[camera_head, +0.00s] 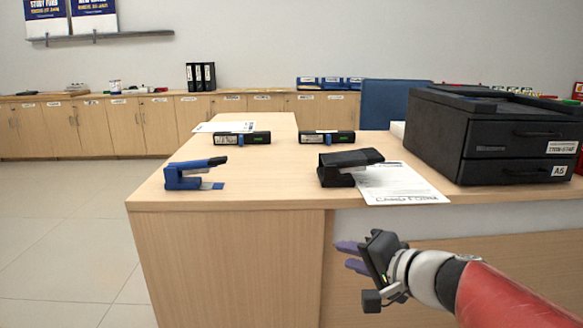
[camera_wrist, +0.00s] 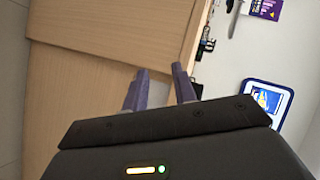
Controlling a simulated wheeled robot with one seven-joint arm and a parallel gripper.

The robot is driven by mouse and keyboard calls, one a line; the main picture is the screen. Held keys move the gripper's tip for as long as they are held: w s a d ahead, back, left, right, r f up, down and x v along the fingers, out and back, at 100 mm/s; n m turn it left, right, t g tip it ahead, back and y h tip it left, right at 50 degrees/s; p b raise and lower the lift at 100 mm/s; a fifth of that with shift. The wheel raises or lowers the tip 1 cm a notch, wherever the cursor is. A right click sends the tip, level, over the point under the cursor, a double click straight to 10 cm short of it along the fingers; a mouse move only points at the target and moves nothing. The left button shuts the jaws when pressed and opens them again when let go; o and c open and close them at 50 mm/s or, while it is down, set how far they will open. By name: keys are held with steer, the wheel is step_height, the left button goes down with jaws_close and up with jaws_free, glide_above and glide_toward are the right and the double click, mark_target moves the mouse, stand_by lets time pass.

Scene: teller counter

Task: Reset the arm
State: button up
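My gripper (camera_head: 350,257) shows in the head view in front of the counter's front panel, below the level of the counter top. Its two purple fingers point left and look a little apart, with nothing between them. In the wrist view the fingers of my gripper (camera_wrist: 160,88) also stand apart with a gap and hold nothing. My red and white arm reaches in from the lower right. The wooden counter (camera_head: 230,255) is behind my gripper, and no contact with it shows.
On the counter stand a blue stapler (camera_head: 185,177), a black stapler (camera_head: 345,165) beside a paper sheet (camera_head: 395,187), two dark devices (camera_head: 240,138) (camera_head: 328,137), and a black drawer unit (camera_head: 475,135) at right. Open floor (camera_head: 60,240) lies at left. Low cabinets (camera_head: 100,125) line the wall.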

steer(key=s+a+f+n+g+h+p, duration=0.1)
steer(key=s+a+f+n+g+h, duration=0.2)
steer(key=s, duration=0.7)
steer(key=s+d+f+n+g+h+p, duration=0.1)
steer(key=s+d+f+n+g+h, duration=0.1)
steer(key=s+d, duration=0.4)
steer(key=s+f+n+h, duration=0.1)
steer(key=n+h, duration=0.1)
steer(key=shift+s+d+f+g+h, duration=0.15)
steer(key=shift+s+d+g+h, duration=0.2)
steer(key=shift+g+h, duration=0.05)
